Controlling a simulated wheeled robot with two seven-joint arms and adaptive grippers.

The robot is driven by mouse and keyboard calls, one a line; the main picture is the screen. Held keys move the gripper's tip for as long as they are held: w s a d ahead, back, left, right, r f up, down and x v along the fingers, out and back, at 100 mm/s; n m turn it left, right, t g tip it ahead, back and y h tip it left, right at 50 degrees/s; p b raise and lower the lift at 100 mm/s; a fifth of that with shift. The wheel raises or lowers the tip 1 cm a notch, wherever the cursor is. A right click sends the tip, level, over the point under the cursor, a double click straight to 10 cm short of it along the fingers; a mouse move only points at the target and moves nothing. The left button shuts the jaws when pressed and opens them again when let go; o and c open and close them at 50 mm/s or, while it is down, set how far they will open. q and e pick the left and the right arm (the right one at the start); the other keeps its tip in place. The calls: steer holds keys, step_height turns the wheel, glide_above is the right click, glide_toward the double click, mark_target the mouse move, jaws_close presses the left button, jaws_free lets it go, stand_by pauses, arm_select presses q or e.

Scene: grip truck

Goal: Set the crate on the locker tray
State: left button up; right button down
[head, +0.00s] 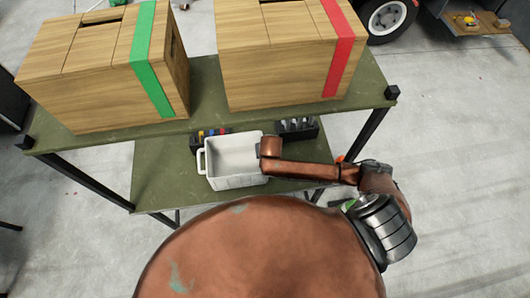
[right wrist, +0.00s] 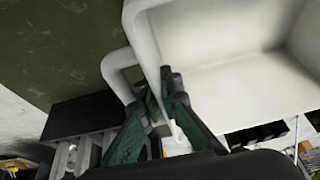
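The white crate (head: 222,180) sits upright on the lower green shelf, with a handle loop on its left end. My right arm reaches in from the right, and its gripper is at the crate's right end; the fingers are hidden there in the head view. In the right wrist view, the dark green fingers of my right gripper (right wrist: 164,88) converge beside the crate's handle (right wrist: 118,72) with a white part of the crate between them. They look shut on it; whether on bar or wall is unclear. The locker tray (head: 488,27) is at the truck, top right. My left gripper is out of view.
Two wooden boxes, one with a green band (head: 147,55) and one with a red band (head: 340,50), stand on the upper shelf (head: 205,85) above the crate. Dark bins (head: 298,128) with small items stand behind the crate. The floor to the right is clear.

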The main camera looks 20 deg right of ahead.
stand_by(0.3)
steer(key=c, duration=2.6)
jaws_free()
steer(key=shift+f, duration=0.15)
steer(key=o, duration=0.4)
steer(key=shift+o, duration=0.2)
